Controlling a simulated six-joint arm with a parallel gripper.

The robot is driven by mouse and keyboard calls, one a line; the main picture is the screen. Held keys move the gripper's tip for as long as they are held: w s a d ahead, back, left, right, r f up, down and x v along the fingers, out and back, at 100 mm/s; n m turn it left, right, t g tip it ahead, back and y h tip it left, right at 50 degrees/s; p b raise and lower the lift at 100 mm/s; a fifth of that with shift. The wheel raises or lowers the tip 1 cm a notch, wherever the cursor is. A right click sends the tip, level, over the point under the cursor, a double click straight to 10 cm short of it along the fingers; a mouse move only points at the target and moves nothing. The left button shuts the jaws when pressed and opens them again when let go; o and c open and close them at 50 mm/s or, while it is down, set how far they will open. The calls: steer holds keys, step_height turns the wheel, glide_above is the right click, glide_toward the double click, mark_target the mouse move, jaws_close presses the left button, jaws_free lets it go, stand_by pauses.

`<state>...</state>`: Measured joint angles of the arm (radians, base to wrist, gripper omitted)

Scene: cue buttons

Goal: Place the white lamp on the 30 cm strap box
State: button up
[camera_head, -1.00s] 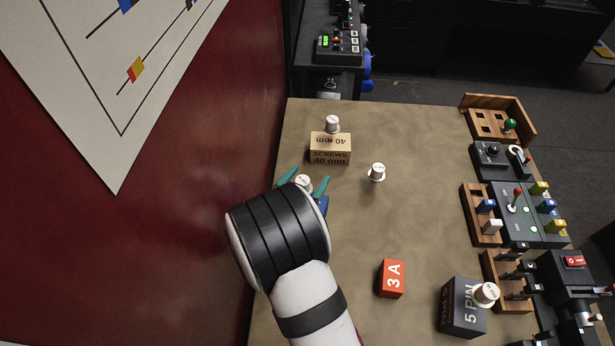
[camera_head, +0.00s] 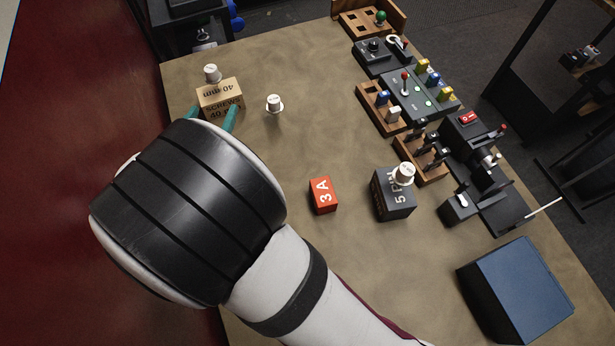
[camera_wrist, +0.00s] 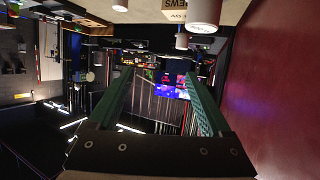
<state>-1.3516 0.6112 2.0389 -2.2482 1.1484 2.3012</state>
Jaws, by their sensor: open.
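Several small white lamp-like pieces stand about the table. One white piece (camera_head: 211,73) is behind the tan screws box, another white piece (camera_head: 275,104) stands to its right, and a third white piece (camera_head: 404,173) is on the dark 5 PIN box (camera_head: 394,203). I read no 30 cm strap label; a blue box (camera_head: 520,290) at the lower right shows no lettering. My gripper (camera_head: 210,115) is open, its teal fingers beside the screws box's near side. In the wrist view the gripper (camera_wrist: 158,75) is empty between its fingers, and a white piece (camera_wrist: 204,14) shows near the top.
The tan screws box (camera_head: 219,95) stands at the left of the table. A red 3 A box (camera_head: 322,195) is mid-table. Switch panels (camera_head: 420,95) and wooden trays line the right edge. The table between the screws box and the red box is mostly clear.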

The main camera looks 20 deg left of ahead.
steer(key=w+d+r+m+h, duration=0.2)
steer(key=w+d+h, duration=0.2)
steer(key=d, duration=0.6)
steer(key=w+d+r+m+h, duration=0.3)
steer(key=w+d+h, duration=0.1)
steer(key=d, duration=0.5)
steer(key=s+d+m+g+h, duration=0.15)
steer(key=d+g+h, duration=0.25)
steer(key=d, duration=0.9)
steer(key=s+d+f+m+g+y, duration=0.15)
steer(key=s+d+m+g, duration=0.25)
steer(key=s+d+g, duration=0.65)
steer(key=s+a+t+y, duration=0.1)
steer(key=s+a+y, duration=0.2)
steer(key=s+y, duration=0.4)
steer(key=s, duration=0.3)
steer(key=shift+s+a+r, duration=0.25)
steer(key=shift+a+r, duration=0.05)
